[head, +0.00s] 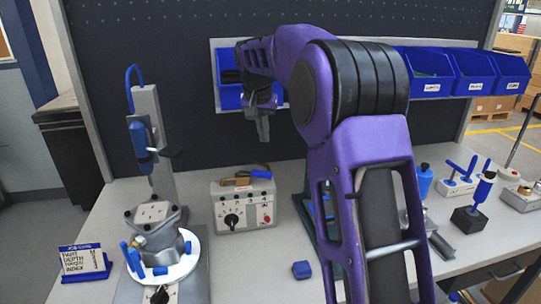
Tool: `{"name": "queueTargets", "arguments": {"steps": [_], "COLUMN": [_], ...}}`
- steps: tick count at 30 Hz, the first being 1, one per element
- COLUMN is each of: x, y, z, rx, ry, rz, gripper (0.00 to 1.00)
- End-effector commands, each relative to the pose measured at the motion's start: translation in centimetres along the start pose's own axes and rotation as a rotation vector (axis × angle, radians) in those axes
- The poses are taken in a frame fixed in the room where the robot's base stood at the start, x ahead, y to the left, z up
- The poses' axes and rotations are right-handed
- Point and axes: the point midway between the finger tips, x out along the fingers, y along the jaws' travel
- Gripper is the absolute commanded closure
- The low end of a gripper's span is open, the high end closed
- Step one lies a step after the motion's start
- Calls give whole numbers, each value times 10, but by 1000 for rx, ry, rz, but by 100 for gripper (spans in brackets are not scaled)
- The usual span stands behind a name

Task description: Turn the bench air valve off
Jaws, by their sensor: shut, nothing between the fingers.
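My gripper (263,135) hangs fingers down in front of the back panel, above and behind the grey control box. It is shut and empty, touching nothing that I can see. I cannot tell for sure which fitting is the bench air valve. The grey control box (243,205) has a black pointer knob (232,220) on its front and a red button. Another black knob (159,295) shows at the bottom edge, in front of the round white fixture. Blue-handled levers (461,170) stand on a small base at the right. My arm hides part of the bench's middle.
A machined housing (154,228) sits on the white round fixture (182,268) at left, below a blue tool on a stand (143,138). A blue sign (85,263) stands left. Blue bins (472,72) line the back. A blue block (301,270) lies on open bench.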

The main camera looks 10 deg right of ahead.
Motion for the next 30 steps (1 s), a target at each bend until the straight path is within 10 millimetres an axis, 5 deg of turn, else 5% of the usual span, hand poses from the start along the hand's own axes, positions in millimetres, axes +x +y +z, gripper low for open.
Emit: {"name": "queueTargets", "arguments": {"steps": [5,17,30], "x": [18,103,86], "y": [0,0,0], "z": [1,1,37], "rx": [-3,-1,-1], "ry": [-5,-5,0], "rz": [1,2,-1], "gripper": [100,100,100]}}
